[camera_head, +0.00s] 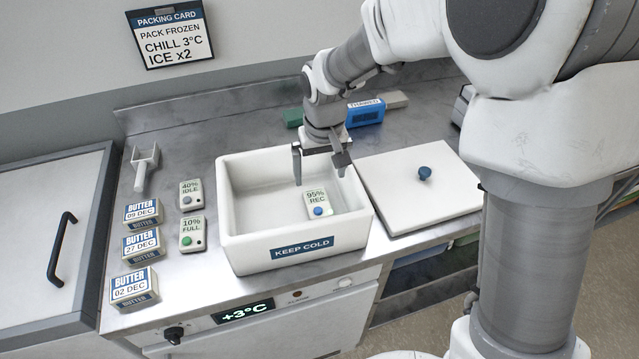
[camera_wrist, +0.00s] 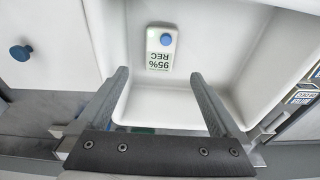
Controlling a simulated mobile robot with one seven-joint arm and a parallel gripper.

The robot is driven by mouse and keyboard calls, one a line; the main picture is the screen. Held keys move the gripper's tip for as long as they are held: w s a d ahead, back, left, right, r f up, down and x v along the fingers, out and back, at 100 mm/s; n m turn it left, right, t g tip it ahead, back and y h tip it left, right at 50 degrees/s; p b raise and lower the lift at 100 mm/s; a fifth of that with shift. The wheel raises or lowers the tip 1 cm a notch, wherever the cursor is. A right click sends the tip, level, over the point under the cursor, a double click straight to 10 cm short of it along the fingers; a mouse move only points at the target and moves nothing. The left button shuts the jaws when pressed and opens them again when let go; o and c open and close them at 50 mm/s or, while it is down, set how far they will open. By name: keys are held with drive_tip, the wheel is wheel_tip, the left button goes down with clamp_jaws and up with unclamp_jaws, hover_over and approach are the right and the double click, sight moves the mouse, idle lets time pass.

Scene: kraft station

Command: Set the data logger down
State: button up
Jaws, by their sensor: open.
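The data logger (camera_head: 318,204), a pale block with a blue button and a label reading 95% REC, lies flat on the floor of the white KEEP COLD box (camera_head: 245,250). It also shows in the wrist view (camera_wrist: 160,52), ahead of the fingertips and apart from them. My gripper (camera_head: 322,176) is open and empty, with its fingers reaching into the box behind the logger. In the wrist view, my gripper (camera_wrist: 158,82) has its two fingers wide apart with only the box's interior between them.
Two other loggers, 40% IDLE (camera_head: 190,194) and 10% FULL (camera_head: 192,233), lie left of the box. Several butter packs (camera_head: 141,247) and a scoop (camera_head: 145,168) are farther left. The box's lid (camera_head: 420,190) lies right. A blue block (camera_head: 365,112) lies behind.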

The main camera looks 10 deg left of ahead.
drive_tip(key=s+d+r+m+t, duration=0.2)
drive_tip(key=s+d+r, duration=0.5)
drive_tip(key=d+r, duration=0.55)
drive_tip(key=s+d+r+m+t, duration=0.1)
drive_tip(key=s+d, duration=0.3)
drive_tip(key=s, duration=0.2)
drive_tip(key=s+d+r+m+t, duration=0.1)
drive_tip(key=s+d+r, duration=0.1)
drive_tip(key=s+d, duration=0.2)
drive_tip(key=s, duration=0.3)
drive_tip(key=shift+d+m+h, duration=0.25)
drive_tip(key=shift+m+h, duration=0.05)
drive_tip(key=shift+h, duration=0.1)
